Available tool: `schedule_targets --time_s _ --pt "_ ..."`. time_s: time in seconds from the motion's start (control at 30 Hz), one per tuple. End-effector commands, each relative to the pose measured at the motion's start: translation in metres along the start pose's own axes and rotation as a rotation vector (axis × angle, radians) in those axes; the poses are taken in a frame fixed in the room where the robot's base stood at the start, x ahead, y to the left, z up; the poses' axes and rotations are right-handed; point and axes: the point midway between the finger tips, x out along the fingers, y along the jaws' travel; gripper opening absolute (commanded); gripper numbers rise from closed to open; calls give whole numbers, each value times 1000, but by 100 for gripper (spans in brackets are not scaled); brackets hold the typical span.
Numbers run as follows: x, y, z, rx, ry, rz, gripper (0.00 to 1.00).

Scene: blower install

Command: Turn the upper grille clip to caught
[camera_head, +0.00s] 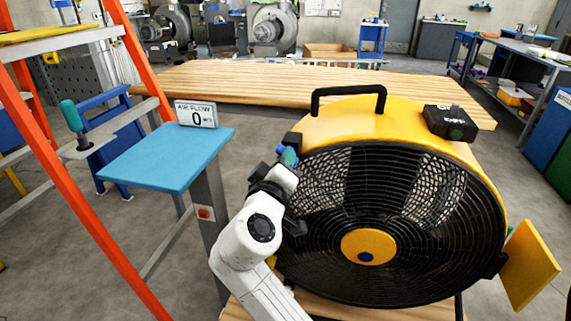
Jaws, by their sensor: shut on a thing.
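A yellow drum blower (323,122) with a round black front grille (420,230) stands on a wooden surface. My gripper (288,166) is at the upper left rim of the grille. It is shut on a small blue piece (288,156) there, which looks like the upper grille clip. A dark block sits on the rim just above this piece. My gripper and wrist hide much of the clip, so I cannot tell whether it is caught. A dark clip-like part shows at the lower right rim, beside a yellow panel (530,265).
A blue-topped stand (165,158) with an air flow display (196,114) reading 0 is left of my arm. An orange ladder (75,195) stands further left. A black switch box (450,122) marked OFF sits on the blower. A long wooden bench (250,85) is behind.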

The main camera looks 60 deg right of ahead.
Motion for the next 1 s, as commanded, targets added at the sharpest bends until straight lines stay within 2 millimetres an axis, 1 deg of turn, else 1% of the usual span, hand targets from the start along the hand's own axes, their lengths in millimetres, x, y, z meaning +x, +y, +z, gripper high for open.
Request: schedule_targets --time_s 0.03,0.67,0.7,1.0 --pt "0 -2 1 20 2 -1 0" --pt "0 -2 1 243 2 -1 0" --pt "0 0 0 239 2 -1 19" --pt "0 0 0 237 1 0 47"
